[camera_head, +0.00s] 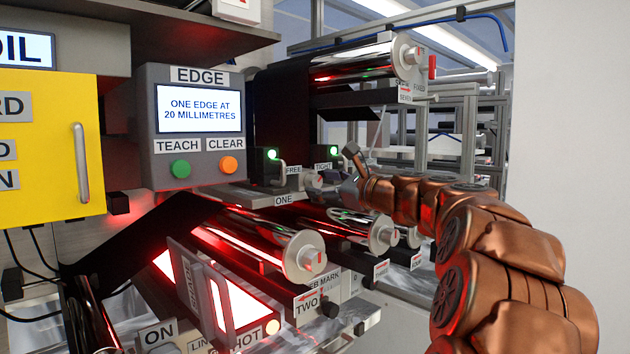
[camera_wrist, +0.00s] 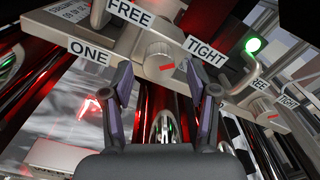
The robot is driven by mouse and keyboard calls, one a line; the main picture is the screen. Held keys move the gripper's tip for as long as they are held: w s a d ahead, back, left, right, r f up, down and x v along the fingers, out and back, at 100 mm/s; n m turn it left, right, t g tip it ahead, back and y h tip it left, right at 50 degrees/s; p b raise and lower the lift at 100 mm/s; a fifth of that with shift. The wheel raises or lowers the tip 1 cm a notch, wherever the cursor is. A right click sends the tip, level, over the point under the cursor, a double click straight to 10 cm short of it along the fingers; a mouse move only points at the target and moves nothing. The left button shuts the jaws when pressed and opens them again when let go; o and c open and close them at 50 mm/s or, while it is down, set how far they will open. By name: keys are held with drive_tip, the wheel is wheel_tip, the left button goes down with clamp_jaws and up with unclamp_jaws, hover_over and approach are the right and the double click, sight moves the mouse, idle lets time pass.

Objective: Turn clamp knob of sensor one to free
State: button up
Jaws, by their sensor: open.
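The clamp knob of sensor one (camera_wrist: 159,50) is a pale metal knob with a short red mark on its lower face. It sits on a grey bar between the FREE label (camera_wrist: 130,12) and the TIGHT label (camera_wrist: 205,50), with the ONE label (camera_wrist: 88,52) at left. The red mark is slanted; I cannot tell for sure which label it points to. My gripper (camera_wrist: 158,70) is open, its two dark fingers apart on either side of the knob in the picture. Contact is not visible. In the head view my gripper (camera_head: 352,172) is just right of the knob (camera_head: 313,180).
A second clamp knob (camera_wrist: 264,108) with its own FREE and TIGHT labels is at right in the wrist view. A green lamp (camera_wrist: 253,44) glows between them. Shiny rollers (camera_head: 302,255) lie below the bar. The EDGE panel (camera_head: 198,165) stands at left.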

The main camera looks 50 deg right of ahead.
drive_tip(key=shift+w, duration=0.9)
drive_tip(key=shift+a, duration=0.1)
clamp_jaws()
